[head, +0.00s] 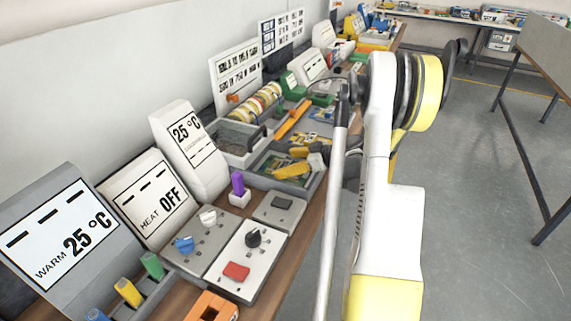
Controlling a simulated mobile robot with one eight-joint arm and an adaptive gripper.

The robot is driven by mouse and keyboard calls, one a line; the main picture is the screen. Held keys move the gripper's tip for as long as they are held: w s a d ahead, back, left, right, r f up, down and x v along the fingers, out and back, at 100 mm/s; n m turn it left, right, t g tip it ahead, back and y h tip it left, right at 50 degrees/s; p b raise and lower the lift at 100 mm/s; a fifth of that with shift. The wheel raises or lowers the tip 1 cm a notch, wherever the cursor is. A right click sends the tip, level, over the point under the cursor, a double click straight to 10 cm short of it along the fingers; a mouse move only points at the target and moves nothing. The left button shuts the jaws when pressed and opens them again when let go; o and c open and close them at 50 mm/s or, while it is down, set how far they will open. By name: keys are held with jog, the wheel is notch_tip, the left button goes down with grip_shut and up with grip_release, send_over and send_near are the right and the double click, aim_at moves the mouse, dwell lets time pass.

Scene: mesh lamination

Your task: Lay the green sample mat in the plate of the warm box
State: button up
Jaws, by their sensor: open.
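My gripper (294,161) appears to reach in from the right past the pole, with two yellow fingers spread apart over a grey tray (262,178). Something green shows in that tray beside the fingers; I cannot tell whether it is the green sample mat. A grey open box (213,150) with a dark plate-like inside (238,134) stands just behind the tray; I cannot tell for sure that it is the warm box. A WARM display (66,235) reads 25 °C at the lower left. Nothing is visibly held.
A HEAT panel (152,202) reads OFF. A control box (243,262) with a black knob and red button stands at the bench front, near a purple-topped piece (238,184) and an orange block (211,306). Colourful parts crowd the bench further back.

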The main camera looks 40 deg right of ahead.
jog(key=p+v, duration=0.3)
jog(key=v, duration=0.9)
jog(key=shift+r, duration=0.15)
jog(key=w+a+r+m+g+h, duration=0.15)
jog(key=a+r, duration=0.25)
jog(key=a, duration=0.7)
jog(key=w+a+r+m+g, duration=0.1)
jog(key=a+r+g, duration=0.25)
jog(key=a, duration=0.85)
jog(key=s+a+r+m+h, duration=0.2)
jog(key=s+a+r+h, duration=0.1)
jog(key=s+a, duration=0.9)
jog(key=shift+s+a+r+t, duration=0.35)
jog(key=shift+a+r+t, duration=0.05)
jog(key=shift+a, duration=1.25)
